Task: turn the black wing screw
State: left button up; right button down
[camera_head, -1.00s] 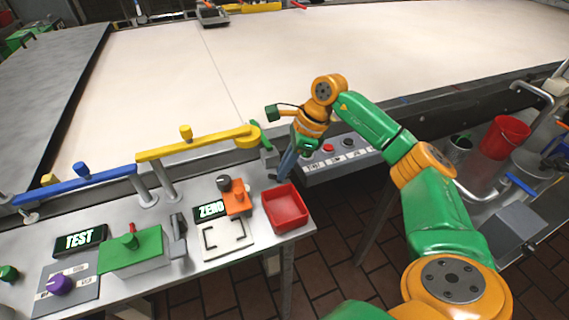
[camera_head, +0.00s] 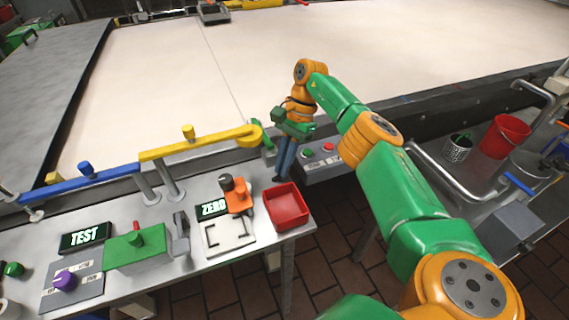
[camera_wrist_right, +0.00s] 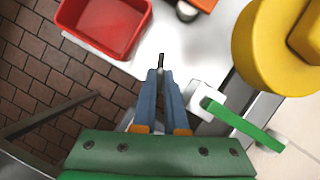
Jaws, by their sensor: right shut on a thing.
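My right gripper (camera_head: 281,176) points down at the far right corner of the metal table, between the red tray and the green lever. In the right wrist view, its blue fingers (camera_wrist_right: 161,74) are closed together. A thin dark piece (camera_wrist_right: 161,58), which looks like the black wing screw, shows at their tips. The fingers hide most of it, so its angle is hard to tell. In the head view the screw cannot be made out. My left gripper is not in view.
A red tray (camera_head: 287,226) sits close beside the gripper. A yellow valve arm (camera_head: 205,144) and a green lever (camera_wrist_right: 240,124) are near the fingers. An orange block with a dark knob (camera_head: 237,196) stands left of the tray. A control box (camera_head: 322,164) is just beyond.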

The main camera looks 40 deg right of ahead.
jog(key=shift+f+n, duration=0.1)
jog(key=shift+n, duration=0.3)
jog(key=c, duration=1)
grip_release()
jog(key=shift+o, duration=0.2)
jog(key=shift+a, duration=0.1)
